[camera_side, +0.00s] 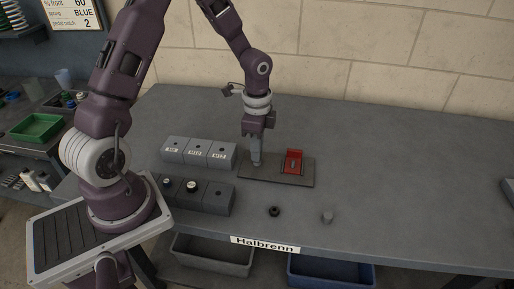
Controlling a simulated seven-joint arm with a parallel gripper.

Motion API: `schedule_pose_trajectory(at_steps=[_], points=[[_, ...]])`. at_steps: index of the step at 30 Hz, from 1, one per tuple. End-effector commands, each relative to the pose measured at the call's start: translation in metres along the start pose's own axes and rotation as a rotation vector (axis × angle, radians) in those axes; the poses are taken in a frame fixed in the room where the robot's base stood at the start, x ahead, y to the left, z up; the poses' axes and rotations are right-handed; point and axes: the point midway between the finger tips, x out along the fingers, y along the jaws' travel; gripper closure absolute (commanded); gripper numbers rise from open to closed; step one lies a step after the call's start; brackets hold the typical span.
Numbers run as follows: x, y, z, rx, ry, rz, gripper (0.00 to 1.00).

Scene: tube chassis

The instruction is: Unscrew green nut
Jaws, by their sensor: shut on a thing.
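My gripper (257,162) points down at the left part of a flat brown-grey plate (246,174). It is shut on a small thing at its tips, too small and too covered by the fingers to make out. No green nut can be told apart in this view. A red block (293,160) with a small grey part in its front stands on the right half of the plate, just right of my gripper.
Grey blocks marked M8, M10 and M12 (199,152) stand left of the plate. A black nut-like piece (274,211) and a grey piece (327,217) lie near the front edge.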

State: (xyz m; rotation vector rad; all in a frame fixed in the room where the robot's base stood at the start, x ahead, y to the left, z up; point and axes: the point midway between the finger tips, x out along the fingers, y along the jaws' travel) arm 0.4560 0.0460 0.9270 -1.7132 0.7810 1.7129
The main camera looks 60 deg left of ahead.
Motion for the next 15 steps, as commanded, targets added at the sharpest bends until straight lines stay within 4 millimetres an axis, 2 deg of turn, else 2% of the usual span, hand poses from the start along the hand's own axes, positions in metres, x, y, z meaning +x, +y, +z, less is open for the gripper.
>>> schedule_pose_trajectory(at_steps=[6,12,15], points=[[0.0003,0.0000,-0.0004,-0.019,0.001,0.000,1.00],[0.0000,0.0004,-0.0004,-0.423,0.000,0.000,1.00],[0.0001,0.0002,-0.0004,-0.453,0.001,0.001,1.00]])
